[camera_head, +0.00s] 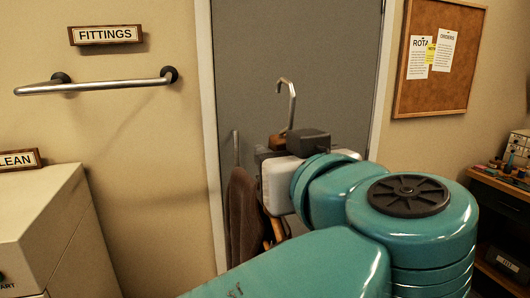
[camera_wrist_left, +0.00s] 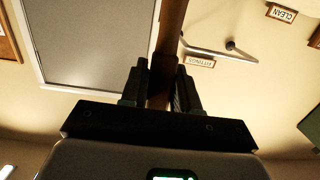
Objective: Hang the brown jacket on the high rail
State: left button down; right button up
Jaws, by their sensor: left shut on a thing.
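The brown jacket (camera_head: 241,218) hangs in front of the grey door in the head view, partly hidden behind my left gripper and arm. Its hanger has a metal hook (camera_head: 290,105) that stands up above the gripper, open to the left. In the left wrist view my left gripper (camera_wrist_left: 161,88) is shut on the brown hanger (camera_wrist_left: 168,40). The high rail (camera_head: 100,86) is a metal bar on the wall under the FITTINGS sign (camera_head: 106,35). The hook is to the right of the rail, apart from it. The rail also shows in the left wrist view (camera_wrist_left: 207,53). My right gripper is out of view.
A pale cabinet (camera_head: 50,235) stands at the lower left, below a CLEAN sign (camera_head: 18,160). The grey door (camera_head: 330,60) is behind the jacket. A cork board (camera_head: 440,75) and a dark desk (camera_head: 500,195) are at the right. The wall around the rail looks clear.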

pick_arm(q)
jog(key=n+y, duration=0.1)
send_over(264, 246)
jog(key=d, duration=0.2)
jog(key=f, duration=0.8)
jog(key=shift+a+f, duration=0.25)
jog(key=shift+f, duration=0.1)
jog(key=shift+g+y, duration=0.4)
jog(key=shift+y, duration=0.1)
jog(key=f, duration=0.3)
jog(key=w+a+f, duration=0.1)
jog(key=f, duration=0.3)
jog(key=w+f, duration=0.1)
jog(key=f, duration=0.2)
jog(key=shift+w+a+f, duration=0.1)
jog(key=shift+a+f, duration=0.1)
jog(key=shift+a, duration=0.1)
jog(key=s+a+f+h, duration=0.1)
jog(key=s+a+f, duration=0.1)
jog(key=f, duration=0.9)
jog(key=s+a+f+m+t+h, duration=0.1)
jog(key=a+f, duration=0.4)
jog(key=f, duration=0.5)
jog(key=shift+s+a+f, duration=0.25)
jog(key=shift+s+f, duration=0.15)
jog(key=shift+s, duration=0.2)
